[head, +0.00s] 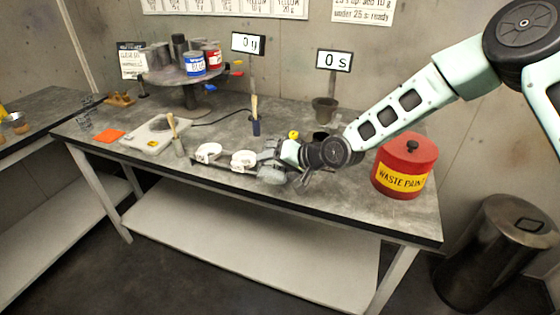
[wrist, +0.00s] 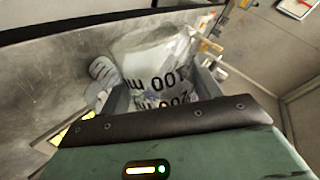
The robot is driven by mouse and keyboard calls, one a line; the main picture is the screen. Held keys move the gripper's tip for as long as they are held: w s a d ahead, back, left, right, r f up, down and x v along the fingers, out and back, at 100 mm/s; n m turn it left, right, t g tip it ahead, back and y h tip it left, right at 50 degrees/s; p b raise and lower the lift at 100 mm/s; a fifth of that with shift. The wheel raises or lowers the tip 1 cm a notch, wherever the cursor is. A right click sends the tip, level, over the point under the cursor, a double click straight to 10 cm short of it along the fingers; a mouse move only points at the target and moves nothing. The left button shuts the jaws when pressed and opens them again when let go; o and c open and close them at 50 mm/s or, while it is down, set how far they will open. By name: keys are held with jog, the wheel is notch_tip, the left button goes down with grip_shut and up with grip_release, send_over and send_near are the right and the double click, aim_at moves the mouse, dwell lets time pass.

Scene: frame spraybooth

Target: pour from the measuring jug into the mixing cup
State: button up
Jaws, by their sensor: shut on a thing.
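In the wrist view, the measuring jug (wrist: 160,60) is a clear vessel with black "100" and "200" ml marks, upside down in this view. My gripper (wrist: 162,90) is shut on it, a grey finger on either side. In the head view my gripper (head: 272,158) is over the front middle of the bench, and the jug is hard to make out there. I cannot tell for sure which vessel is the mixing cup. A dark grey cup (head: 325,108) stands at the back under the "0 s" display, and two white cup-like things (head: 208,152) are left of my gripper.
A red waste paint can (head: 405,165) stands on the bench right of my gripper. A scale (head: 152,136), brushes (head: 255,122) and a round stand (head: 188,78) with paint tins are to the left. The bench's front edge (head: 300,222) is close. A metal bin (head: 498,250) stands on the floor.

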jog(key=shift+f+n+t+b, duration=0.3)
jog(key=shift+n+t+b, duration=0.2)
jog(key=shift+b, duration=0.9)
jog(key=shift+r, duration=0.1)
jog(key=shift+t+b, duration=0.3)
jog(key=shift+b, duration=0.4)
jog(key=n+t+b, duration=0.1)
jog(key=b, duration=0.4)
jog(key=shift+s+a+n+t, duration=0.1)
jog(key=shift+s+n+t, duration=0.25)
jog(key=shift+n+t, duration=0.05)
jog(key=shift+b, duration=0.35)
jog(key=shift+s+f+n+b, duration=0.1)
jog(key=shift+f+n+b, duration=0.2)
jog(key=shift+b, duration=0.45)
jog(key=shift+s+f+n+t+y+b, duration=0.25)
jog(key=shift+f+n+t+y+b, duration=0.5)
jog(key=shift+b, duration=2.95)
